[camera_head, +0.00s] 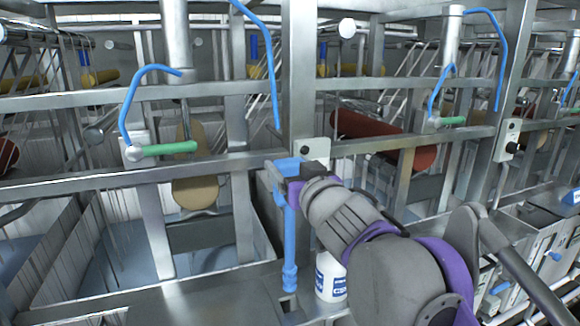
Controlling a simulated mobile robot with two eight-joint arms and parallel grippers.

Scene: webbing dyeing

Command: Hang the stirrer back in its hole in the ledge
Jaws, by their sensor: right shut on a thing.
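A blue stirrer (290,242) hangs roughly upright in front of the machine frame, its shaft pointing down. My right gripper (287,180) is shut on its upper part; my purple and grey arm comes in from the lower right. The stirrer's thicker lower end shows just above the metal ledge (195,298) in the picture. A small dark square opening, the hole (289,304), shows in the ledge close below that end. I cannot tell the exact gap between them or whether they line up in depth. My left gripper is not in view.
A white bottle with a blue label (330,278) stands on the ledge just right of the stirrer, partly behind my arm. A metal rail (100,181) crosses behind. A green-handled valve (168,149) is at upper left. Open tanks lie behind the ledge.

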